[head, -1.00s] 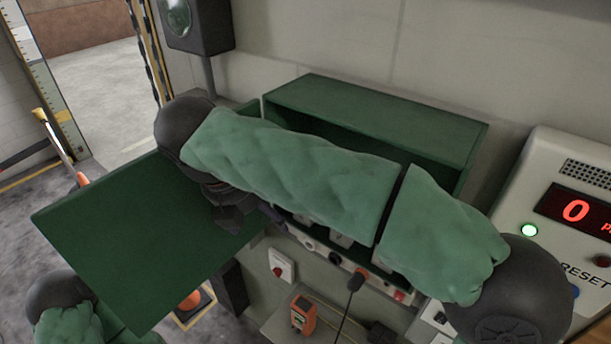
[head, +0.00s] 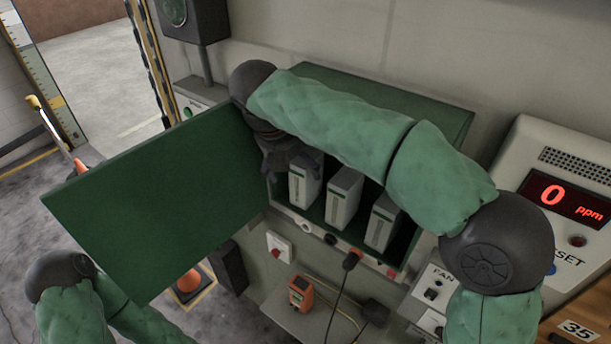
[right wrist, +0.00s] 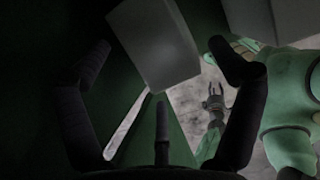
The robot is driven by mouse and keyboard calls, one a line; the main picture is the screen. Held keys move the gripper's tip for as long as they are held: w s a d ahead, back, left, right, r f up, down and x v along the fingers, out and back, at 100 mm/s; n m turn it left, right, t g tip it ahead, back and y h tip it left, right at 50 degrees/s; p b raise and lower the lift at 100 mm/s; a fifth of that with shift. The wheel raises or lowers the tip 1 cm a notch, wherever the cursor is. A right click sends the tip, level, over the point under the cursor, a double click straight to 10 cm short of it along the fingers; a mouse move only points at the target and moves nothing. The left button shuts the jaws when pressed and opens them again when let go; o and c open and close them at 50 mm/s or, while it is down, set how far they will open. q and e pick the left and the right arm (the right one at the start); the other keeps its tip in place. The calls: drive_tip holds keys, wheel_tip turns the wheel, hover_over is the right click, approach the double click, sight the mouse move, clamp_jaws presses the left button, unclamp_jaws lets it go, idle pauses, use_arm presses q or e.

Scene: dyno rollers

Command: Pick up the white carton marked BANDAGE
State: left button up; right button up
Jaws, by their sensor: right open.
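Three pale cartons stand upright in the open green cabinet in the head view: a left one (head: 304,186), a middle one (head: 343,196) and a right one (head: 382,222). I cannot read a BANDAGE marking on any of them. My right gripper (head: 290,162) is at the left carton's top, by the cabinet's left side, partly hidden by its own wrist. In the right wrist view it is open, with a pale carton (right wrist: 155,42) showing between its fingers and no clear grip on it. My left gripper (right wrist: 214,102) shows small and open below.
The green cabinet door (head: 165,205) is swung open to the left. The cabinet's top (head: 400,98) is partly behind my right arm. Below are a shelf with an orange meter (head: 301,293) and cables. A gas display panel (head: 565,200) stands at the right.

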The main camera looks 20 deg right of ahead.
drive_tip(key=x, duration=0.4)
drive_tip(key=shift+d+f, duration=0.15)
drive_tip(key=shift+f, duration=0.2)
drive_tip(key=c, duration=1.3)
